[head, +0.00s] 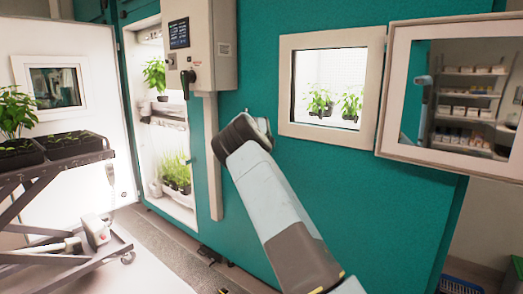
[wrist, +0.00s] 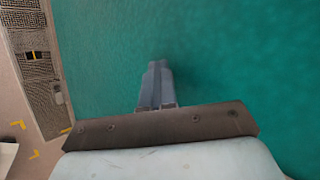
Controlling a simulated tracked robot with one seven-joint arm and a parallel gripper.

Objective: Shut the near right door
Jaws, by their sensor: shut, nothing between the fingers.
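A broad teal panel (head: 290,190) with a white-framed window (head: 335,86) fills the right half of the head view. It appears to be the near right door; I cannot tell whether it stands ajar or closed. My gripper's shut, empty fingers (wrist: 157,85) show in the wrist view against a plain teal surface (wrist: 240,60), close to it. I cannot tell whether they touch. In the head view my arm reaches up to the panel left of the window and hides the fingers.
A control box (head: 207,45) on a pale post stands left of the panel. A lit chamber (head: 176,115) with plants is open beyond it. A white door (head: 78,120) stands open at left, behind a plant cart (head: 75,158). A framed pane (head: 455,90) juts out at right.

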